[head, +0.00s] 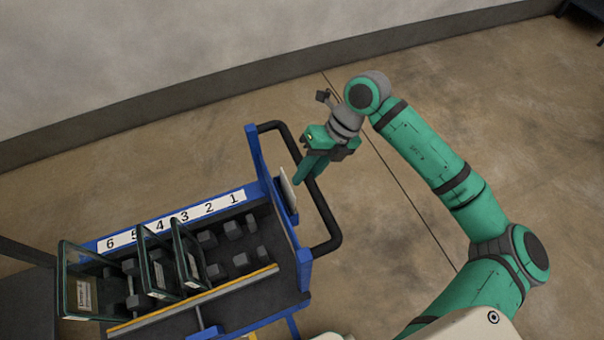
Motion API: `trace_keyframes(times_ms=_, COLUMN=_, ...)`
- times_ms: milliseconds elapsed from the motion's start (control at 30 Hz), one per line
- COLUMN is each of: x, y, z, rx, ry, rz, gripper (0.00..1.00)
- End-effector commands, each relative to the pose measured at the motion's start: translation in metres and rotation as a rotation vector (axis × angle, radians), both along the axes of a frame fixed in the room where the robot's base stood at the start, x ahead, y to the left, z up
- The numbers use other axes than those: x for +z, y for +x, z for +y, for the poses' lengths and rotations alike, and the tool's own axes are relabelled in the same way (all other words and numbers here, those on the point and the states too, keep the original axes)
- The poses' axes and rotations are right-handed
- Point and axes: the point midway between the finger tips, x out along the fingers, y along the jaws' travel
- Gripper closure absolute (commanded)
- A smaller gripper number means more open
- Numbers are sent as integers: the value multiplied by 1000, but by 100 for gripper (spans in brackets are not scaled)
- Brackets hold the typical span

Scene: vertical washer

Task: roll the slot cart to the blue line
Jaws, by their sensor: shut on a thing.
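The slot cart (252,168) has a blue frame and a dark bed, with slots numbered 1 to 6 on a white strip (222,203). Three framed glass panels (78,262) stand upright in its left half, toward the 6 end. The slots near 1 and 2 look empty. A black loop handle (326,215) sticks out from the cart's right end. My gripper (309,172) is shut on the handle at about its middle, reaching down from the upper right. No blue line on the floor is visible in this view.
Bare brown concrete floor (400,75) lies right of and behind the cart, with a thin dark seam across it. A grey wall with a dark base strip (180,106) runs along the back. A dark structure (25,295) stands at the left edge, close to the cart.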

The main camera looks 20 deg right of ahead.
Motion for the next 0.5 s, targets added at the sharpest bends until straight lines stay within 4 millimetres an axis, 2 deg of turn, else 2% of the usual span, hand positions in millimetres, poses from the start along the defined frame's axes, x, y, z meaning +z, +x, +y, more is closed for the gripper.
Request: trace_keyframes(times_ms=500, x=0, y=0, z=-23, rx=-3, ry=-2, rz=1, gripper=100)
